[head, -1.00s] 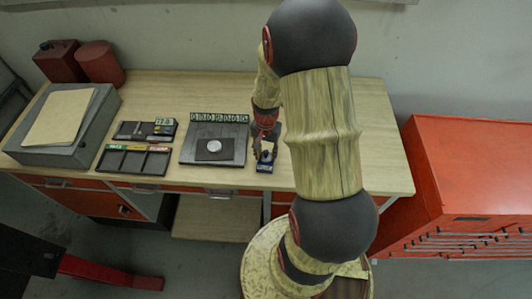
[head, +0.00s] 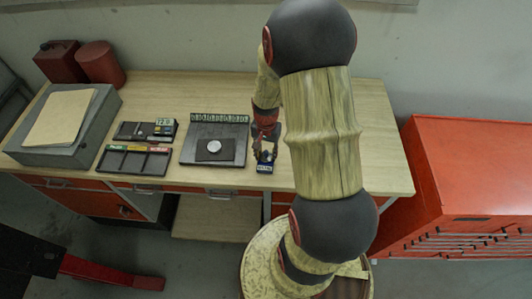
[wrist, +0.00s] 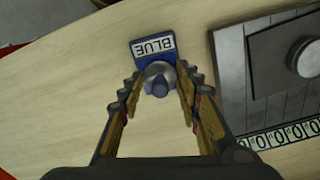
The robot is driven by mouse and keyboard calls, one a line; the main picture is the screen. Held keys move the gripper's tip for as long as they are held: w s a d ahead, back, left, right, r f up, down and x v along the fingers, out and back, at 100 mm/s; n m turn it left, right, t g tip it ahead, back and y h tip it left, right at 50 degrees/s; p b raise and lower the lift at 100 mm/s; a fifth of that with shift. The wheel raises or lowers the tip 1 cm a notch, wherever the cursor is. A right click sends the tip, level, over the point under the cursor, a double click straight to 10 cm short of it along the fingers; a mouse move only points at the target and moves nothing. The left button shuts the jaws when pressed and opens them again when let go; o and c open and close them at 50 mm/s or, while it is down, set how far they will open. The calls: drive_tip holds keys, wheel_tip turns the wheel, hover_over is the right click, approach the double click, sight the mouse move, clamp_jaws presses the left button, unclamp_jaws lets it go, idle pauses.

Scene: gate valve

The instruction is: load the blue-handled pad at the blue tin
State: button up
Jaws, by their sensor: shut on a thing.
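The blue tin (head: 264,168) stands near the front edge of the bench, right of the dark plate. In the wrist view its white label (wrist: 153,45) reads BLUE, upside down. The blue-handled pad (wrist: 159,87) shows as a small blue knob over a pale round part, at the tin. My gripper (wrist: 159,83) is shut on the pad, with a finger on each side. It points down over the tin, and it also shows in the head view (head: 265,152). Whether the pad's underside touches inside the tin is hidden.
A dark plate (head: 187,157) with a block and round silver disc (head: 214,146) lies left of the tin, a row of numbered tags along its back. Dark trays (head: 133,162) and a grey box (head: 90,133) stand farther left. The bench right of my arm is clear.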

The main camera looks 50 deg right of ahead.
sight(266, 152)
drive_tip(key=shift+r+p, duration=2.2)
drive_tip(key=shift+r, duration=1.2)
drive_tip(key=shift+f, duration=0.1)
